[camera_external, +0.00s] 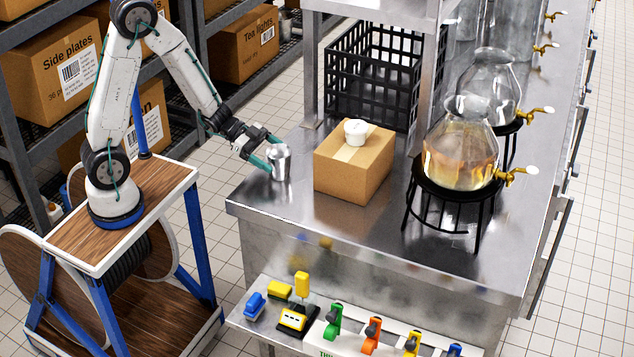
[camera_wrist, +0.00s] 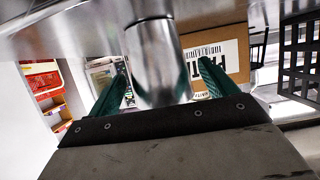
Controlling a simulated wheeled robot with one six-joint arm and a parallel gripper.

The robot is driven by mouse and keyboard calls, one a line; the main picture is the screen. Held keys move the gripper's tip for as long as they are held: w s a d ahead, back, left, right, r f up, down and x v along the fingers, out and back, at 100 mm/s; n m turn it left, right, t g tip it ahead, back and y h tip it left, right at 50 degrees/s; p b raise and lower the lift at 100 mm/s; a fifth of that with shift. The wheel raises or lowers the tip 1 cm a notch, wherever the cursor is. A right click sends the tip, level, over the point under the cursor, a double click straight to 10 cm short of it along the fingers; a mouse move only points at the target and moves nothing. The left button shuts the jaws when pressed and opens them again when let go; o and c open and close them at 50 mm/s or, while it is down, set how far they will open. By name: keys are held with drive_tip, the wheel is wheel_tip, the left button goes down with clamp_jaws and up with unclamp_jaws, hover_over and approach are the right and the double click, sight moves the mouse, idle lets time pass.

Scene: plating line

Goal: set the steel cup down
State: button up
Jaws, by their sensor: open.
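The steel cup (camera_external: 279,163) stands upright on the steel counter (camera_external: 330,222), near its left edge and left of a cardboard box. My gripper (camera_external: 268,163) is at the cup's left side, low near the counter. In the wrist view the cup (camera_wrist: 158,65) is between the two green fingers of my gripper (camera_wrist: 165,85), with a visible space on each side. The jaws are open. The cup's base appears to rest on the counter, though the fingers partly hide its lower left side.
The cardboard box (camera_external: 345,175) with a white lidded tub (camera_external: 355,132) on top stands just right of the cup. A black crate (camera_external: 370,75) is behind. Glass dispensers (camera_external: 462,150) on black stands are at right. The counter front is clear.

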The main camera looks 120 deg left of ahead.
drive_tip(key=v, duration=0.5)
drive_tip(key=shift+s, duration=0.15)
drive_tip(key=w+r+m+y, duration=0.1)
drive_tip(key=w+d+r+m+g, duration=0.1)
drive_tip(key=r, duration=0.1)
drive_tip(key=w+r+m+g+y, duration=0.1)
drive_tip(key=r, duration=0.1)
drive_tip(key=shift+w+d+y, duration=0.25)
drive_tip(key=shift+w+y, duration=0.05)
drive_tip(key=shift+w, duration=0.05)
drive_tip(key=s+d+r+n+g, duration=0.1)
drive_tip(key=s+d+r+g, duration=0.1)
drive_tip(key=s+d, duration=0.3)
drive_tip(key=s+d+r+n+g+h, duration=0.1)
drive_tip(key=s+d+g, duration=0.3)
drive_tip(key=d, duration=0.9)
drive_tip(key=s+d+r+n+g+h, duration=0.1)
drive_tip(key=s+d+r+g, duration=0.2)
drive_tip(key=s+d, duration=0.5)
drive_tip(key=shift+d+r+g, duration=0.3)
drive_tip(key=shift+d+g, duration=0.1)
drive_tip(key=shift+d, duration=0.1)
